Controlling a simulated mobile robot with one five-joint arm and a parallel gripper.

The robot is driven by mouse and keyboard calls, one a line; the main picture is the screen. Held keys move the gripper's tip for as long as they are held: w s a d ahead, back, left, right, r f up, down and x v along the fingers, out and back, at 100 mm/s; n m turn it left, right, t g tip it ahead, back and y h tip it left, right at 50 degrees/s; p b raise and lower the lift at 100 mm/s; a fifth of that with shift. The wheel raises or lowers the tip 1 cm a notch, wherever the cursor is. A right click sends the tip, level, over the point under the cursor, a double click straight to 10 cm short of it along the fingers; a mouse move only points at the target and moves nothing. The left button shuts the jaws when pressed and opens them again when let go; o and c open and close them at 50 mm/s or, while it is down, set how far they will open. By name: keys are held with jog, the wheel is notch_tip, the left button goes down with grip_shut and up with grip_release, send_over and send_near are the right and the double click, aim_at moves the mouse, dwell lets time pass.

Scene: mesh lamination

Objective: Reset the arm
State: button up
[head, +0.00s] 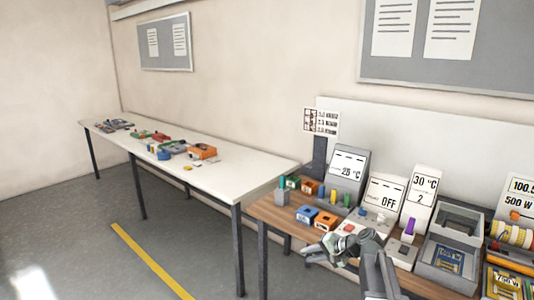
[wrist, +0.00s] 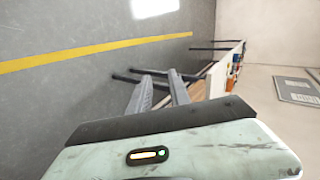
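My gripper (head: 314,252) is in front of the wooden workbench (head: 277,221) in the head view, near its front edge. The wrist view shows its two grey fingers (wrist: 159,77) apart, with nothing between them. The gripper is open and empty. My arm bends at the lower right of the head view and hides part of the bench front.
On the bench stand a display reading 25 °C (head: 348,165), an OFF unit (head: 384,193), a 30 °C unit (head: 421,190), a grey box (head: 446,263) and small blue and orange blocks. A long white table (head: 240,165) holds several parts. Open floor (head: 90,240) lies left.

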jog(key=s+a+f+n+g+h+p, duration=0.1)
jog(key=s+a+f+n+g+h, duration=0.25)
jog(key=s+a, duration=0.55)
jog(key=s+d+f+n+g+h, duration=0.2)
jog(key=s+d+f+n+h, duration=0.1)
jog(key=s+d, duration=0.7)
jog(key=shift+s+f+g+h, duration=0.35)
jog(key=shift+s+f+h, duration=0.25)
jog(key=shift+s+h, duration=0.35)
